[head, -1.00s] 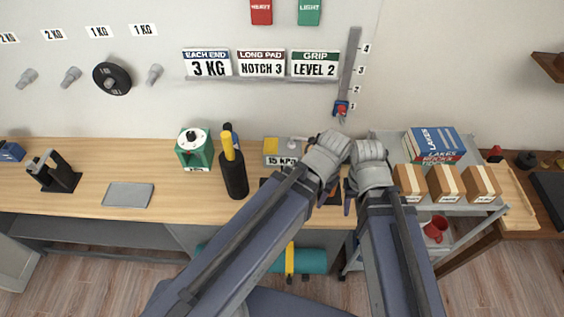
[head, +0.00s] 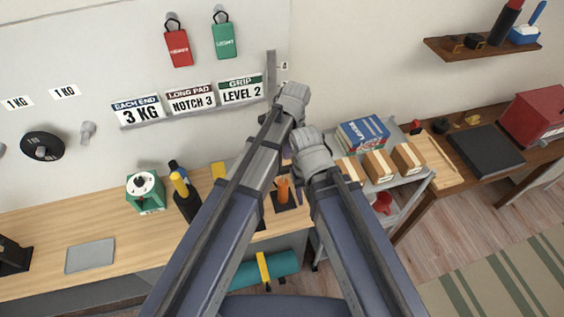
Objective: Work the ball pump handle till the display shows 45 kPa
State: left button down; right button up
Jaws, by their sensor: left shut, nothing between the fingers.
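A green device with a dial (head: 146,191) and a grey pad (head: 90,256) are on the wooden bench (head: 50,222). A grey cart (head: 421,174) with boxes and books stands right of the bench. A teal roll (head: 280,268) lies below.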

aim_at(285, 168)
pick_arm(q)
jog(key=shift+w+d+r+m, duration=0.2)
jog(key=shift+w+d+m, duration=0.05)
jog(key=shift+w+m, duration=0.2)
jog(key=shift+f, duration=0.1)
jog(key=f+b, duration=0.6)
jog(key=shift+s+a+f+b, duration=0.1)
jog(key=shift+a+f+b, duration=0.25)
jog(key=shift+f+b, duration=0.05)
